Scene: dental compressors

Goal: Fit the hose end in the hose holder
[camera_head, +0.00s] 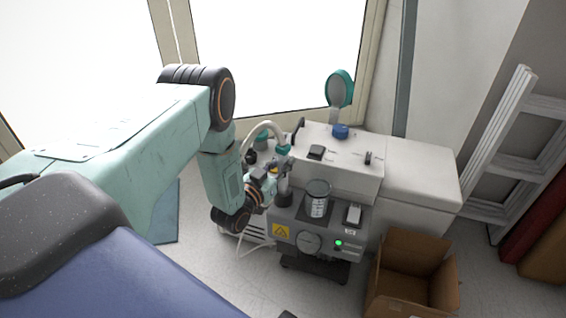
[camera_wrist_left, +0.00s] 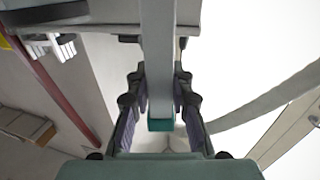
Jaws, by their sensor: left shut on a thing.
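My left gripper (camera_head: 275,172) is beside the compressor's left side in the head view, shut on the hose end (camera_head: 284,151), a teal piece on a pale hose (camera_head: 262,127) that arcs up and over to the left. In the left wrist view my gripper's dark fingers (camera_wrist_left: 160,105) stand on both sides of a pale grey bar with a teal tip (camera_wrist_left: 161,124). A pale hose (camera_wrist_left: 265,103) curves away at the right there. I cannot tell for sure which part is the hose holder; the area around the fingers is small and partly covered by my arm. My right gripper is out of view.
The white and grey compressor unit (camera_head: 335,160) bears a clear jar (camera_head: 317,199), a blue knob (camera_head: 341,131) and a teal round piece on a stalk (camera_head: 340,88). An open cardboard box (camera_head: 412,275) stands at its front right. A white ladder-like frame (camera_head: 500,140) leans at right.

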